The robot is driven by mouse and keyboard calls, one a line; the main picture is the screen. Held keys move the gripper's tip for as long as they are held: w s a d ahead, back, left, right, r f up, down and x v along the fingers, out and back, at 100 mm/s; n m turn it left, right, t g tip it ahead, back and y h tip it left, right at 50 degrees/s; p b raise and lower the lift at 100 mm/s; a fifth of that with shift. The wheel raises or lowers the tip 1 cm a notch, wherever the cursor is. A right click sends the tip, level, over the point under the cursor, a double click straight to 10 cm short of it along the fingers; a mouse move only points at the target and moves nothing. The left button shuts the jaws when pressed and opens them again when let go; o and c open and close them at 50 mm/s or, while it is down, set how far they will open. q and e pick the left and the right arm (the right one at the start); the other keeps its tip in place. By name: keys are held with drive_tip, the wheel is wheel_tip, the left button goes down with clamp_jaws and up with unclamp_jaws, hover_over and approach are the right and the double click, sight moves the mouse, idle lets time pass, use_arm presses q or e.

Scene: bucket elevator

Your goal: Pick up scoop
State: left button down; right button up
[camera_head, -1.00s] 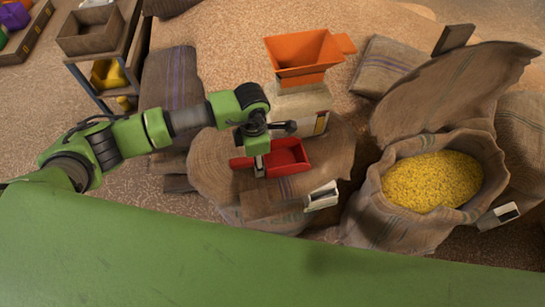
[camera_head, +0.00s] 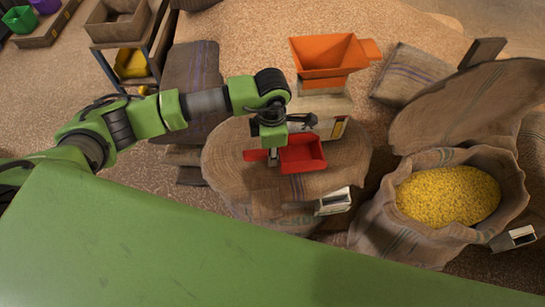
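The red scoop (camera_head: 304,153) is above the top of a closed brown sack in the middle of the view, its tray to the right and its handle to the left. My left gripper (camera_head: 273,158) points down at the handle, with its fingers around it. It looks shut on the scoop, though the fingertips are partly hidden. The scoop seems to be slightly off the sack. My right gripper is not in view.
An open sack of yellow grain (camera_head: 448,195) stands at the right. An orange hopper (camera_head: 328,57) stands behind the scoop. A closed sack (camera_head: 235,190) lies under the scoop. A shelf with bins (camera_head: 118,22) is at the upper left.

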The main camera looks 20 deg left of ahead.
sight(285, 164)
use_arm(q)
drive_tip(key=s+d+r, duration=0.1)
drive_tip(key=r, duration=0.1)
drive_tip(key=s+d+r+b, duration=0.1)
drive_tip(key=d+r, duration=0.1)
drive_tip(key=s+d+r, duration=0.1)
drive_tip(key=shift+s+d+r, duration=0.1)
drive_tip(key=shift+d+r, duration=0.1)
drive_tip(key=shift+r, duration=0.2)
drive_tip(key=s+d+r+b, duration=0.2)
drive_tip(key=s+d+r, duration=0.1)
drive_tip(key=s+d, duration=0.2)
drive_tip(key=shift+s+d+r, duration=0.15)
drive_tip(key=shift+d+r, duration=0.2)
drive_tip(key=shift+d, duration=0.5)
drive_tip(key=shift+a, duration=0.1)
